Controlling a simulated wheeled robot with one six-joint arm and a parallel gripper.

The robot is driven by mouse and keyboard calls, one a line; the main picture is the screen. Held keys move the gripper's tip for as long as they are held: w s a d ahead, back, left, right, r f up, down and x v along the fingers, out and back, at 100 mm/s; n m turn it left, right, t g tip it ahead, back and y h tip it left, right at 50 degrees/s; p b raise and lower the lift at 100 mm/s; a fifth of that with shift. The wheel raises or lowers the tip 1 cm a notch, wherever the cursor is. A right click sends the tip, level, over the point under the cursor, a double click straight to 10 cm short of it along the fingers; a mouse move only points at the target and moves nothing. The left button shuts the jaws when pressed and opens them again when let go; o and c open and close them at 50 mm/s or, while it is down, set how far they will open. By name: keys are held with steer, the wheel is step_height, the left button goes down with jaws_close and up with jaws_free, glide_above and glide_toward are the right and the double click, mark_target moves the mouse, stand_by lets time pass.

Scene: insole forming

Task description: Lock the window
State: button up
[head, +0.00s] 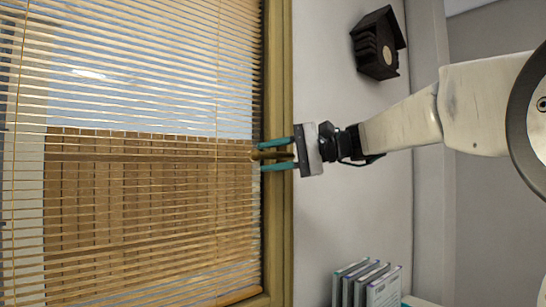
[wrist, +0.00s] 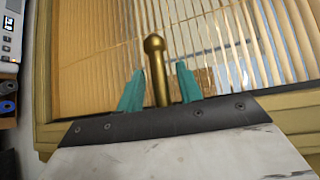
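The window has a wooden frame (head: 279,230) and slatted blinds, on the left in the head view. A brass window handle (wrist: 158,72) with a rounded end stands up in the middle of the wrist view. It also shows as a short brass bar (head: 272,155) at the frame in the head view. My gripper (head: 261,156) is at the window frame, with its two teal fingers on either side of the handle. In the wrist view (wrist: 159,68) gaps show between the handle and both fingers, so the gripper looks open around it. The handle's base is hidden behind the gripper.
Several upright books or folders (head: 367,284) stand at the bottom. A white device with a display (wrist: 9,35) is at the left edge of the wrist view.

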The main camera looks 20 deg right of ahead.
jaws_close()
